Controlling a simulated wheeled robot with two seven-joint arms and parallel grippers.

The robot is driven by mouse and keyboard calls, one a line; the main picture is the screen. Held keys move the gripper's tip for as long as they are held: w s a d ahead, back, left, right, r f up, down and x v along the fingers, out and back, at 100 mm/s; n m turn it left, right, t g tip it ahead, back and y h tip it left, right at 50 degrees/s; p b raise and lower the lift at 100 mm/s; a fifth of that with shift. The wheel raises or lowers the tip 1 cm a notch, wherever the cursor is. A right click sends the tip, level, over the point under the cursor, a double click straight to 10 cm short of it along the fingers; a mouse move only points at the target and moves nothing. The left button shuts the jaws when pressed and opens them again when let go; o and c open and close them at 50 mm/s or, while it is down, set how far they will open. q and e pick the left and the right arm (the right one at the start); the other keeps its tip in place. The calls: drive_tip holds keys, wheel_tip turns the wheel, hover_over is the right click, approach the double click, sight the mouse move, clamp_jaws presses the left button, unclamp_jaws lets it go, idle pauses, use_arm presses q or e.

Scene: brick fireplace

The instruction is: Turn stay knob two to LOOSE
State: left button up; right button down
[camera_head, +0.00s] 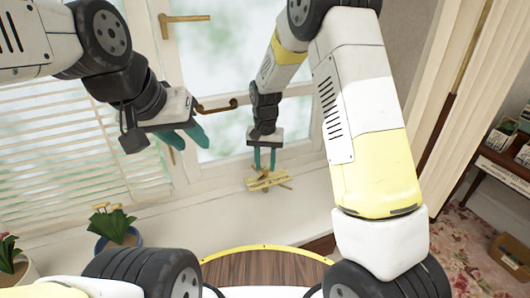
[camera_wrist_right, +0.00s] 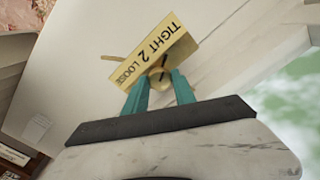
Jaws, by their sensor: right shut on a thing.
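The yellow plate (camera_head: 268,181) sits on the pale sill below the window in the head view. In the right wrist view the plate (camera_wrist_right: 150,48) reads TIGHT, 2, LOOSE. The round brass-coloured stay knob two (camera_wrist_right: 160,80) is at its edge, with dark marks by the 2; its exact setting is unclear. My right gripper (camera_head: 265,158) points down at the plate, its teal fingers shut on the knob and partly hiding it. My left gripper (camera_head: 187,138) is raised in front of the window, its teal fingers apart and empty, away from the plate.
Slatted blinds (camera_head: 70,155) hang at left. A potted plant (camera_head: 113,228) stands at lower left.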

drive_tip(key=shift+n, duration=0.3)
drive_tip(key=n, duration=0.4)
drive_tip(key=shift+n, duration=0.4)
drive_tip(key=n, duration=1.2)
drive_tip(key=shift+n, duration=0.4)
drive_tip(key=n, duration=0.5)
drive_tip(key=shift+n, duration=0.4)
drive_tip(key=c, duration=1)
unclamp_jaws()
